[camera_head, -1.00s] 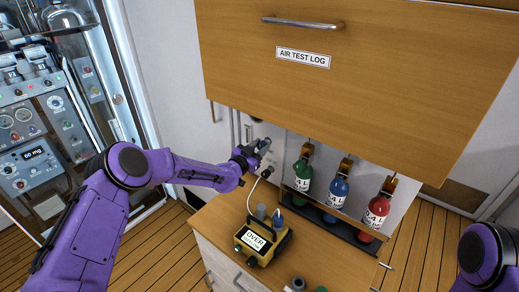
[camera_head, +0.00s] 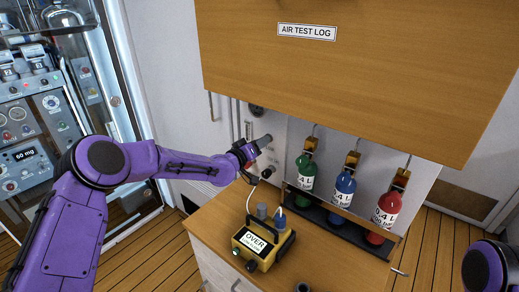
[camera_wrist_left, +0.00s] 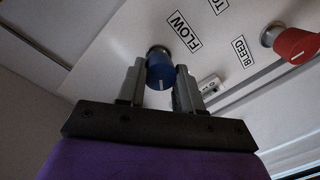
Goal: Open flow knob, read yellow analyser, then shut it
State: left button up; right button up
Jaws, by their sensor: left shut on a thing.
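The flow knob (camera_wrist_left: 161,72) is blue with a light mark and sits on a pale panel beside the label FLOW (camera_wrist_left: 183,30), in the left wrist view. My left gripper (camera_wrist_left: 160,85) is shut on it, one finger on each side. In the head view my left gripper (camera_head: 254,152) reaches the panel and hides the knob. The yellow analyser (camera_head: 262,243) stands on the wooden counter, with a screen reading OVER and smaller text below that I cannot read. Only part of my right arm (camera_head: 488,268) shows at the lower right; its gripper is out of view.
A red knob (camera_wrist_left: 292,43) by the label BLEED is close right of the flow knob.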

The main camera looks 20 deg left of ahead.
pick_arm(q)
jog(key=n+b, duration=0.2)
jog(key=n, duration=0.3)
jog(key=shift+f, duration=0.15)
dwell(0.4)
jog(key=o, duration=1)
jog(key=shift+o, duration=0.2)
jog(key=shift+h, duration=0.3)
jog(key=shift+a, duration=0.1)
jog(key=b+v, duration=0.2)
jog(key=v, duration=0.8)
jog(key=shift+s+r, duration=0.25)
